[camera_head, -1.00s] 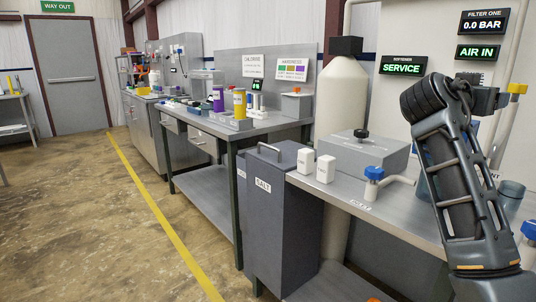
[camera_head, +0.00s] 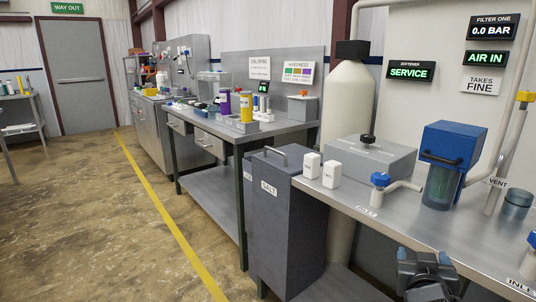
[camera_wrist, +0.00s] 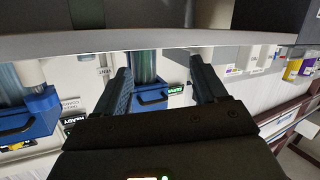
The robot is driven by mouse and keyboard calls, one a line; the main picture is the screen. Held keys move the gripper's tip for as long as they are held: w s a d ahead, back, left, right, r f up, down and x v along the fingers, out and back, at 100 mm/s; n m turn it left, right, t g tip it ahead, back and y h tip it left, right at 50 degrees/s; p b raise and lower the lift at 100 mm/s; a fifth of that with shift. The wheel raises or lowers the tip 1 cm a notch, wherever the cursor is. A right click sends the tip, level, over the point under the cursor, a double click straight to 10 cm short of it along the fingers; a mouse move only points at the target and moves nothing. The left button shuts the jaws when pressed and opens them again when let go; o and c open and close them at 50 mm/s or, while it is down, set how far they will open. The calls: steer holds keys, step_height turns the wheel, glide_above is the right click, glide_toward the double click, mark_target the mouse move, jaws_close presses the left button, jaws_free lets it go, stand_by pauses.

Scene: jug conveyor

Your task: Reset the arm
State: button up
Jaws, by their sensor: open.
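My gripper (camera_wrist: 160,68) shows in the wrist view with its two dark fingers spread apart and nothing held between them. A blue filter housing (camera_wrist: 150,96) is seen beyond the gap between the fingers, apart from them. In the head view, a dark part of my arm shows at the lower right, in front of the bench edge.
The bench (camera_head: 440,231) holds a blue-topped filter housing (camera_head: 447,150), a blue-knobbed valve (camera_head: 380,179), two white boxes and a grey box (camera_head: 369,158). A grey bench edge (camera_wrist: 150,41) crosses the wrist view. The floor at left is clear.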

steer(key=s+a+f+n+y+p, duration=0.1)
steer(key=s+a+f+n+y, duration=0.3)
steer(key=s, duration=0.7)
steer(key=s+a+f+m+y, duration=0.1)
steer(key=s+a+f, duration=0.45)
steer(key=s, duration=0.65)
steer(key=s+r+y+p, duration=0.1)
steer(key=s+r, duration=0.4)
steer(key=s, duration=0.6)
steer(key=s+r+t+y+p, duration=0.1)
steer(key=s+r, duration=0.5)
steer(key=s, duration=0.6)
steer(key=shift+a+n, duration=0.3)
steer(key=shift+a, duration=0.05)
steer(key=shift+o, duration=0.3)
